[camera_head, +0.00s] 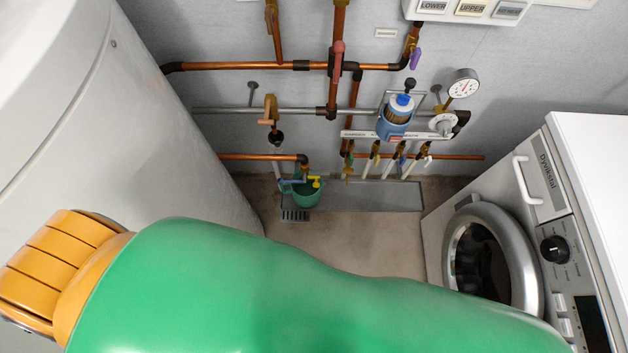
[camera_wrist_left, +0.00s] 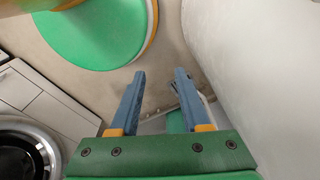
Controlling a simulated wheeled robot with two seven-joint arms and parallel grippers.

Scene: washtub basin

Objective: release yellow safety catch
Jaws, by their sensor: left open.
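A small yellow piece (camera_head: 316,183), which looks like the safety catch, sits at the green basin (camera_head: 305,196) low by the wall in the head view. A blue bar lies just left of it; the fine shape is too small to tell. In the left wrist view my left gripper (camera_wrist_left: 160,73) is open, its two blue-grey fingers apart with nothing held between them. A green patch (camera_wrist_left: 176,122) shows behind the fingers, partly hidden; I cannot tell whether it is the basin. I cannot make out the yellow catch in the wrist view. My right gripper is not in view.
A large white cylinder (camera_head: 130,130) stands left of the basin. A washing machine (camera_head: 540,180) stands right. Copper pipes (camera_head: 235,66), valves, a blue filter (camera_head: 395,115) and a gauge (camera_head: 462,84) line the wall. My green arm covers the foreground. Some floor (camera_head: 340,235) is bare.

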